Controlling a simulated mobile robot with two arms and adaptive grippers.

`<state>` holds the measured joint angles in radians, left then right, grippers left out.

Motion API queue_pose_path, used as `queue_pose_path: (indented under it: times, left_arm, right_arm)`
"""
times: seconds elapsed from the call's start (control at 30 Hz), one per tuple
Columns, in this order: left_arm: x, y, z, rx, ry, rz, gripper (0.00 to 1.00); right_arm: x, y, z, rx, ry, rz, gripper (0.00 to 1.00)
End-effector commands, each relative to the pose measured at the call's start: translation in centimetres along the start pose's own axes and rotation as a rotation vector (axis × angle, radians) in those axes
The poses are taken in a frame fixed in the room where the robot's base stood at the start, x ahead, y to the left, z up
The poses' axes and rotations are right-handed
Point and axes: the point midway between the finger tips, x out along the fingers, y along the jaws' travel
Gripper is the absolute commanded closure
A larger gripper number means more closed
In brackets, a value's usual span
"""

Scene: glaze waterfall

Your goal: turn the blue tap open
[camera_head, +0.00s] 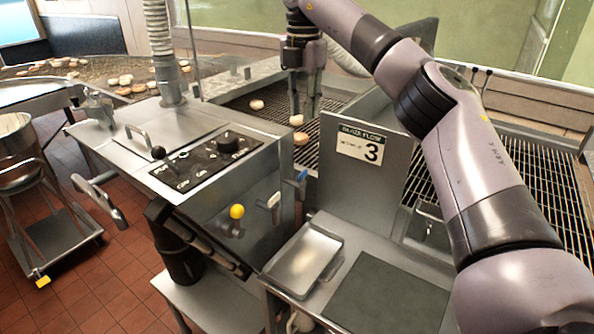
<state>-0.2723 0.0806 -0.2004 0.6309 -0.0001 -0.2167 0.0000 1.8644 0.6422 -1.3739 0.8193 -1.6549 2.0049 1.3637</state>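The blue tap (301,177) is a small blue handle on the right side of the steel machine, near the edge of the panel marked 3. My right gripper (304,112) hangs fingers down above and behind it, over the wire conveyor. Its two fingers are apart with nothing seen between them, and it is clear of the tap. Whether the tap is open or closed cannot be told. My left gripper is not in view.
A white-handled lever (272,201) and a yellow knob (237,211) are close left of the tap. A steel tray (303,262) sits below it. The upright panel (375,165) stands to its right. Doughnuts (301,138) lie on the conveyor near my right gripper.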

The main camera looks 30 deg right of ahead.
Motion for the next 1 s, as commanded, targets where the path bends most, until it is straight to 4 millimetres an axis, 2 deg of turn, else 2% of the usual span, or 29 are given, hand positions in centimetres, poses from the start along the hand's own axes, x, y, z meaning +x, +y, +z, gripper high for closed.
queue_pose_path:
  times: [0.1,0.2,0.27,0.37,0.63,0.8,1.0]
  left_arm:
    - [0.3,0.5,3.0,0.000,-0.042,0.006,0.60]
    - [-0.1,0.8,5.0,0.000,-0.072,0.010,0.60]
    - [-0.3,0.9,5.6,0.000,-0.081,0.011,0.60]
    - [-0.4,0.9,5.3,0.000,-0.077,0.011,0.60]
    - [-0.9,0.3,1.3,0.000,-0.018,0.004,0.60]
    - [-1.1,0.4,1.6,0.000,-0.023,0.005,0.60]
    - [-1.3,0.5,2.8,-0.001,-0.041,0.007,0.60]
  right_arm:
    - [2.5,-0.1,0.0,-0.001,0.001,-0.003,0.76]
    - [4.5,-0.1,0.1,-0.002,0.001,-0.005,0.76]
    - [5.8,-0.1,0.0,-0.002,0.002,-0.003,0.76]
    - [8.0,-0.1,-0.1,-0.004,0.003,-0.004,0.76]
    - [13.3,-0.1,-0.1,-0.003,0.003,-0.002,0.76]
    - [15.4,0.0,-0.1,-0.003,0.002,0.000,0.76]
    - [16.2,0.0,-0.1,-0.003,0.002,0.001,0.76]
